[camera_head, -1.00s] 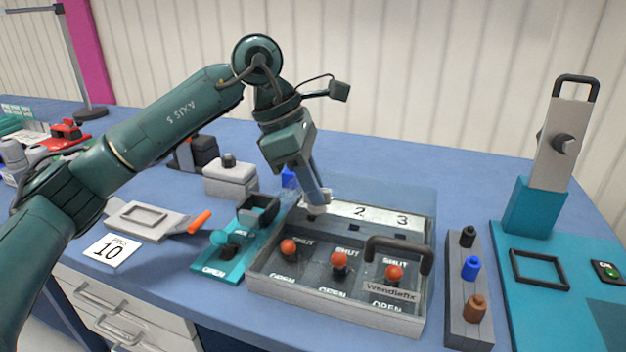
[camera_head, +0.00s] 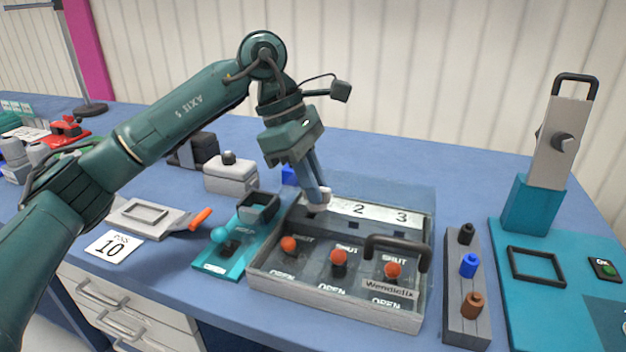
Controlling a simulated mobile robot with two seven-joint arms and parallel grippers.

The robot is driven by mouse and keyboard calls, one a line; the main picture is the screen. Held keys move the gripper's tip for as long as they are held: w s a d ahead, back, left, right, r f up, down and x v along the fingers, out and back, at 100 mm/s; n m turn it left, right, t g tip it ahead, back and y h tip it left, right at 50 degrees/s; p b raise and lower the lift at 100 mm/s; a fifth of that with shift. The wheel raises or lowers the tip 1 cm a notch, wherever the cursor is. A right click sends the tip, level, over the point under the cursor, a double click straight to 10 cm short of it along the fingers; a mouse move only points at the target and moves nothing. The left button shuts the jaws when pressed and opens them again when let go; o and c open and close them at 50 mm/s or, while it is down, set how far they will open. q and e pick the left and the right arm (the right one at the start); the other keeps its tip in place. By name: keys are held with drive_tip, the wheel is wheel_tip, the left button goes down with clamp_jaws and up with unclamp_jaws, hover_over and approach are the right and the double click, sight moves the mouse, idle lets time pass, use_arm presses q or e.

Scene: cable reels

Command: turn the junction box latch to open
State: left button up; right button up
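I cannot tell which of these is the junction box latch. My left gripper (camera_head: 318,196) points down at the box's back left corner, covering the label beside 2; its finger gap is not clear. My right gripper is out of view.
A black handle (camera_head: 398,248) arches over the box's right side. A grey rack (camera_head: 466,318) with three coloured pegs stands to the right, beside a teal board (camera_head: 540,305).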

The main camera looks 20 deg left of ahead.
use_arm(q)
drive_tip(key=o, duration=0.4)
drive_tip(key=shift+r, duration=0.1)
drive_tip(key=v, duration=1.3)
drive_tip(key=shift+a+p, duration=0.1)
drive_tip(key=shift+p, duration=0.25)
